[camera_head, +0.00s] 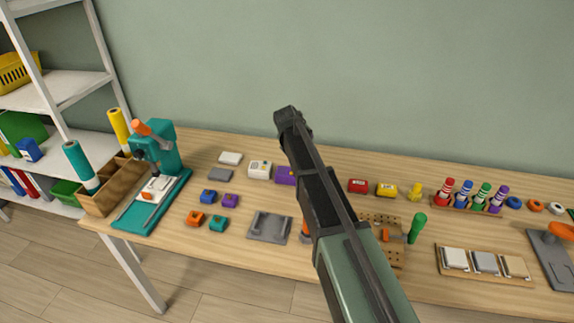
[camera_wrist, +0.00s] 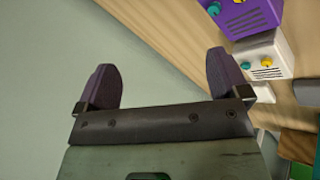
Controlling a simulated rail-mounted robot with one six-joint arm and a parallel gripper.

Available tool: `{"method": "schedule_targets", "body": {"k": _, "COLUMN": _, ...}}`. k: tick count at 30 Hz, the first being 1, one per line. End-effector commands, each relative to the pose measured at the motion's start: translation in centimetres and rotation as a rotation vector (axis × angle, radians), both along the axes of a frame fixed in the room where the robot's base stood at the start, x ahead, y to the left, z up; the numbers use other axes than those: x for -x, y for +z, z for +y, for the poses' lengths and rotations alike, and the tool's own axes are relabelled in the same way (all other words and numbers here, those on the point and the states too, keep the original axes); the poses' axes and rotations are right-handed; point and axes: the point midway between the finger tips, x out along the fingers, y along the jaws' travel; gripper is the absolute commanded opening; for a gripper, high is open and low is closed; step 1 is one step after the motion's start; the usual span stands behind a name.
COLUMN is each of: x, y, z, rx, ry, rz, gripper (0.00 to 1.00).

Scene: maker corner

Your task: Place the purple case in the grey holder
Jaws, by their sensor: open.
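The purple case (camera_head: 285,175) lies on the table near the middle, partly hidden by my arm in the head view. In the wrist view the purple case (camera_wrist: 248,16) shows at the top right, with a yellow and a teal knob and a slotted face, cut off by the edge. The grey holder (camera_head: 268,228) lies flat nearer the table's front edge, with no case in it. My gripper (camera_wrist: 162,82) is open and empty, its two dark fingers apart. In the head view it is raised in front of the wall, clear of the purple case.
A white case (camera_head: 260,170) sits just left of the purple case; small orange, teal, blue and purple blocks (camera_head: 217,224) lie left of the holder. A teal press (camera_head: 160,155) stands at left. A pegged wooden board (camera_head: 390,250) and red case (camera_head: 358,186) are right of my arm.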

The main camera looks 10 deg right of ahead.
Motion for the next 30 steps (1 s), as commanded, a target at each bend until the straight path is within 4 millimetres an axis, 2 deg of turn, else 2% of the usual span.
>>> {"method": "schedule_targets", "body": {"k": 1, "x": -0.9, "y": 0.7, "z": 0.1, "rx": -0.128, "ry": -0.201, "rz": -0.016, "gripper": 0.94}}
{"method": "schedule_targets", "body": {"k": 3, "x": -1.1, "y": 0.4, "z": 0.6, "rx": -0.315, "ry": -0.542, "rz": -0.037, "gripper": 0.94}}
{"method": "schedule_targets", "body": {"k": 7, "x": -1.0, "y": -0.5, "z": 2.1, "rx": -0.569, "ry": -1.194, "rz": -0.052, "gripper": 0.94}}
{"method": "schedule_targets", "body": {"k": 9, "x": -0.6, "y": -0.8, "z": 3.1, "rx": -0.646, "ry": -1.538, "rz": -0.058, "gripper": 0.94}}
{"method": "schedule_targets", "body": {"k": 12, "x": 0.5, "y": -1.0, "z": 4.0, "rx": -0.684, "ry": -1.951, "rz": -0.089, "gripper": 0.94}}
{"method": "schedule_targets", "body": {"k": 15, "x": 1.2, "y": -1.0, "z": 4.2, "rx": -0.677, "ry": -2.217, "rz": -0.144, "gripper": 0.94}}
{"method": "schedule_targets", "body": {"k": 18, "x": 1.3, "y": -1.0, "z": 4.2, "rx": -0.675, "ry": -2.332, "rz": -0.187, "gripper": 0.94}}
{"method": "schedule_targets", "body": {"k": 23, "x": 1.3, "y": -1.5, "z": 4.2, "rx": -0.678, "ry": -2.35, "rz": -0.197, "gripper": 0.94}}
{"method": "schedule_targets", "body": {"k": 30, "x": 1.3, "y": -6.4, "z": 4.2, "rx": -0.679, "ry": -2.347, "rz": -0.198, "gripper": 0.94}}
